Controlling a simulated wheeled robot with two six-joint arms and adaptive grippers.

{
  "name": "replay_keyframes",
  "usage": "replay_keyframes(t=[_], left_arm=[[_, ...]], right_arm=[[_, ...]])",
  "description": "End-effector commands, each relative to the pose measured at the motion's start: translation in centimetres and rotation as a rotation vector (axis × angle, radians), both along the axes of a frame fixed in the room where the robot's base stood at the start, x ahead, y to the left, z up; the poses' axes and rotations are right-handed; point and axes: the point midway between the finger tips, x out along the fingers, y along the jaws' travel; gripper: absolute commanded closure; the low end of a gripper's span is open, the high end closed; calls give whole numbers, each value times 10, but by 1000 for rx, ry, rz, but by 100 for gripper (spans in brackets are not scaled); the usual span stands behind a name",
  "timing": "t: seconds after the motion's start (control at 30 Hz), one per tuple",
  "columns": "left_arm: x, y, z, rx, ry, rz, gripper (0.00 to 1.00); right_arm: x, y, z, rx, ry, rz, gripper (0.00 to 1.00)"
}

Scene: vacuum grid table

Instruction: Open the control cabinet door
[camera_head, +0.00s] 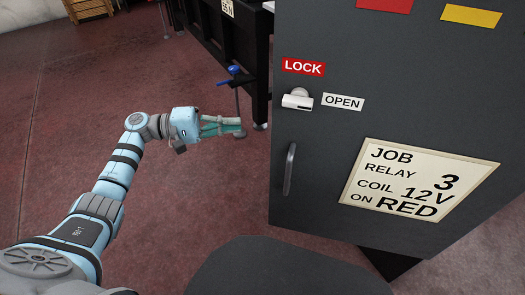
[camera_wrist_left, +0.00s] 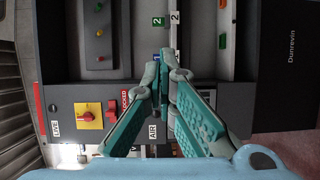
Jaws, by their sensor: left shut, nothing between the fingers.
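The dark grey cabinet door (camera_head: 325,205) fills the right of the head view, and no open gap shows along its edges. A vertical bar handle (camera_head: 290,168) sits near its left edge. Above the handle is a pale latch (camera_head: 297,100), below a red LOCK label (camera_head: 303,67) and beside a white OPEN label (camera_head: 343,102). My left gripper (camera_head: 240,130) is left of the door, apart from the handle and latch. Its teal fingers are shut and empty; their tips meet in the left wrist view (camera_wrist_left: 163,56). My right gripper is not in view.
A job card (camera_head: 420,190) is on the door. A black bench (camera_head: 232,40) stands behind, with a blue-handled item (camera_head: 235,72) at its edge. In the wrist view, a red knob on a yellow plate (camera_wrist_left: 88,116) shows. Red floor (camera_head: 190,215) is open left of the door.

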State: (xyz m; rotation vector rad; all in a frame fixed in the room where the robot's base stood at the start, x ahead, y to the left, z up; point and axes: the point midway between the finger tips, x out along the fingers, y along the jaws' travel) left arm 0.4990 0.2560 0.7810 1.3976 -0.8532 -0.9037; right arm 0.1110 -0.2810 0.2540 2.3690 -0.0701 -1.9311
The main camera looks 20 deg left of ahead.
Motion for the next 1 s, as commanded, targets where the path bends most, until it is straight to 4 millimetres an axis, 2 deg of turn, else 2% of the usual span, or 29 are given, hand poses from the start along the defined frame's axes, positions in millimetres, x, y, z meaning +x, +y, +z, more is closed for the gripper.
replay_keyframes(t=[0.1,0.27,0.57,0.8,1.0], left_arm=[[-1,-7,15,-26,-26,-27,100],[10,-31,15,-27,-25,-24,100],[37,-90,14,-27,-22,-21,100],[3,-93,13,-22,-20,-18,100],[-3,-93,14,-24,-19,-17,100]], right_arm=[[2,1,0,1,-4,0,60],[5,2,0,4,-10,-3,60],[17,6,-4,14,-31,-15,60],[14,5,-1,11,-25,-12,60],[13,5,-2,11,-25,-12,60]])
